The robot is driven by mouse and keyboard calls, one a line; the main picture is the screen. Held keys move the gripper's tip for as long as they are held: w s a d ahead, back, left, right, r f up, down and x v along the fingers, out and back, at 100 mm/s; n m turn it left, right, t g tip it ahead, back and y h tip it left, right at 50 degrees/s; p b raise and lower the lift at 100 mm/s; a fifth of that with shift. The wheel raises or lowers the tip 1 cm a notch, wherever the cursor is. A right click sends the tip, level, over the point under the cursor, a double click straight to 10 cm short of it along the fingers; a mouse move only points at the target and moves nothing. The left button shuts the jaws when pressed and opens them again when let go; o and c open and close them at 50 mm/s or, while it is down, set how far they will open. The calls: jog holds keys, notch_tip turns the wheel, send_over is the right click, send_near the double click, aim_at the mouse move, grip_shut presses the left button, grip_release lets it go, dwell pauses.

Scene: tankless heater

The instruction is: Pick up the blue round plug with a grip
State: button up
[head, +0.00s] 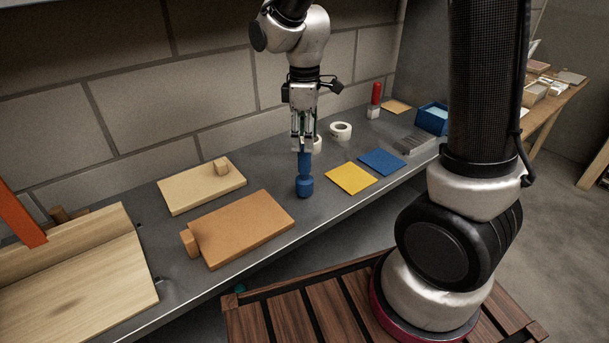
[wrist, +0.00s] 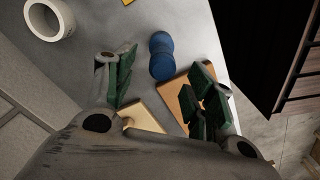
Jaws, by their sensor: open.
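The blue round plug (head: 304,187) stands upright on the grey bench near its front edge, with a narrower blue grip rising from its round base. My gripper (head: 303,138) points down just above the grip in the head view. Its fingers are apart and nothing is held. In the wrist view the plug (wrist: 161,56) lies beyond the open fingers (wrist: 160,92), roughly midway between them across the picture. I cannot tell the exact gap between the fingertips and the grip.
An orange-brown board (head: 240,228) and a pale board (head: 200,187) lie left of the plug. A yellow sheet (head: 351,178) and a blue sheet (head: 382,161) lie right. A white tape roll (head: 341,131) and red-handled tool (head: 376,95) stand behind. Bare bench surrounds the plug.

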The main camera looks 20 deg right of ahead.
aim_at(305, 156)
jog(key=f, duration=0.6)
jog(key=shift+s, duration=0.2)
grip_shut()
